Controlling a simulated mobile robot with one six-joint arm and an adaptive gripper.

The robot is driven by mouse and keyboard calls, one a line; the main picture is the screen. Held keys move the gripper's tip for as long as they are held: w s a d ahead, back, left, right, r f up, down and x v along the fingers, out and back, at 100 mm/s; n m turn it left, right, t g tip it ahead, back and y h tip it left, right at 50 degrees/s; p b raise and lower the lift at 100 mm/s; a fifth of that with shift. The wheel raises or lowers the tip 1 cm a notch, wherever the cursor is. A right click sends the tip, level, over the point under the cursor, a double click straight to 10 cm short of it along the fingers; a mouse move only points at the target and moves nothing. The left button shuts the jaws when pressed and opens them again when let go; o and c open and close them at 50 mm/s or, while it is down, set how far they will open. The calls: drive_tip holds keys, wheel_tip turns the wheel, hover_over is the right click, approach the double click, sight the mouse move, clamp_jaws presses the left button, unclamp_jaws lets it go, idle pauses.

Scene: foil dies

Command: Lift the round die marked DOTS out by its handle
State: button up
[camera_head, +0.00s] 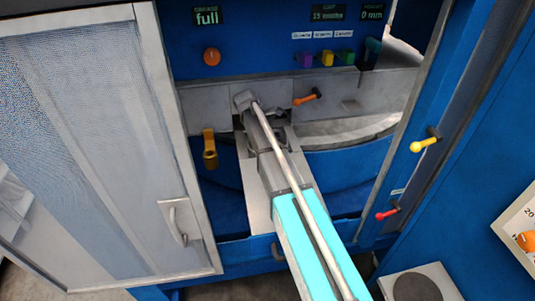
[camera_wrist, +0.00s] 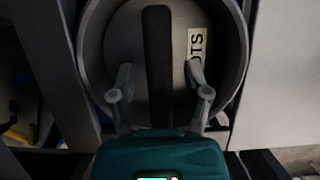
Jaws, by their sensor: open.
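The round die (camera_wrist: 112,35) fills the upper middle of the wrist view, a grey disc within a round rim. A pale label (camera_wrist: 197,45) on it reads "OTS", its first letter cut off from sight. A dark bar handle (camera_wrist: 157,30) runs up and down across its middle. My gripper (camera_wrist: 158,73) is open, with one finger to the left of the handle and one to the right. Both fingers look apart from the handle; their depth relative to it is unclear. In the head view my arm covers the spot, and I cannot make out the die or fingers.
A mesh door (camera_head: 90,130) stands at the left of the blue machine. A mustard lever (camera_head: 209,150) and an orange lever (camera_head: 308,96) flank my arm. A yellow-knobbed lever (camera_head: 425,144) and a red-knobbed one (camera_head: 387,213) project at the right. The display (camera_head: 207,17) reads "full".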

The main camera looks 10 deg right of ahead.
drive_tip(key=shift+d+f+b, duration=0.3)
drive_tip(key=shift+f+b, duration=0.05)
drive_tip(key=shift+f, duration=0.25)
clamp_jaws()
idle(0.3)
